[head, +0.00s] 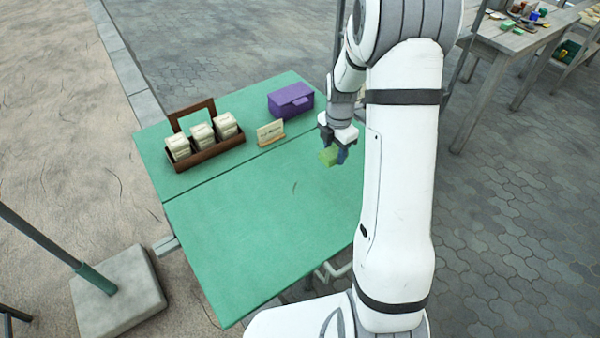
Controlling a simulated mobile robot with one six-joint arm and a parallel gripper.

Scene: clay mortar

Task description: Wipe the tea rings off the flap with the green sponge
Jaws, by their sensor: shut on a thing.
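The green sponge (327,157) is held in my gripper (336,155), which is shut on it. The gripper is over the right part of the green table, near the seam. I cannot tell whether the sponge touches the surface. The flap (250,235) is the green front section below the seam line. A small dark mark (295,187) shows on the flap near its middle, left of and below the sponge. I cannot make out clear tea rings. My arm hides the right edge of the flap.
Behind the seam stand a brown wooden rack (207,152) with white packets, a small card on a stand (271,133) and a purple box (291,100). A grey wooden table (510,40) with small items stands far right. A pole in a concrete block (118,295) stands left. Most of the flap is clear.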

